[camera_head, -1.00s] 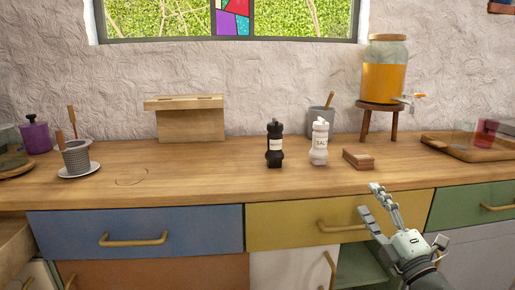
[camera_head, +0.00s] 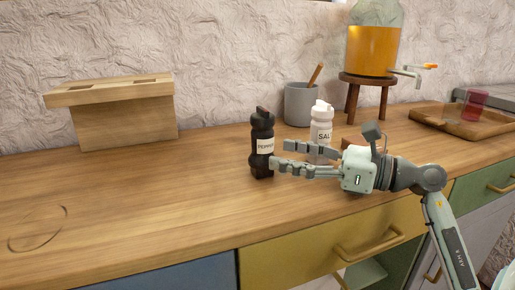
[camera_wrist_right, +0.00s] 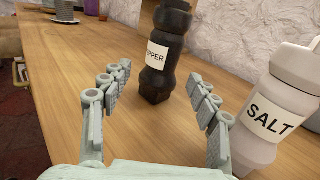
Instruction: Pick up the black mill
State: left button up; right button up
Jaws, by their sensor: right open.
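The black mill (camera_head: 262,142), labelled PEPPER, stands upright on the wooden counter. My right gripper (camera_head: 277,156) is open just to its right in the head view, with its fingers pointing at the mill. In the right wrist view the black mill (camera_wrist_right: 165,52) stands ahead of the open fingers (camera_wrist_right: 163,80), roughly centred between them. Nothing is between the fingertips. The white salt mill (camera_head: 321,128) stands just behind the gripper; in the wrist view the salt mill (camera_wrist_right: 275,115) is close beside the right-hand finger. My left gripper is not in view.
A grey mug with a wooden utensil (camera_head: 300,104) stands behind the mills. A brown block is partly hidden behind my gripper. A drink dispenser (camera_head: 372,50) on a stool and a wooden tray (camera_head: 440,121) are to the right.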

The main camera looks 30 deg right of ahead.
aim_at(272, 151)
jog(key=p+x, duration=0.1)
jog(key=x, duration=0.5)
jog(key=shift+d, duration=0.15)
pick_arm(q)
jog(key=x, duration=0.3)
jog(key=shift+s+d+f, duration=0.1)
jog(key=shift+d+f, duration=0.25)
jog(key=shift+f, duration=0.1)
pick_arm(e)
grip_shut()
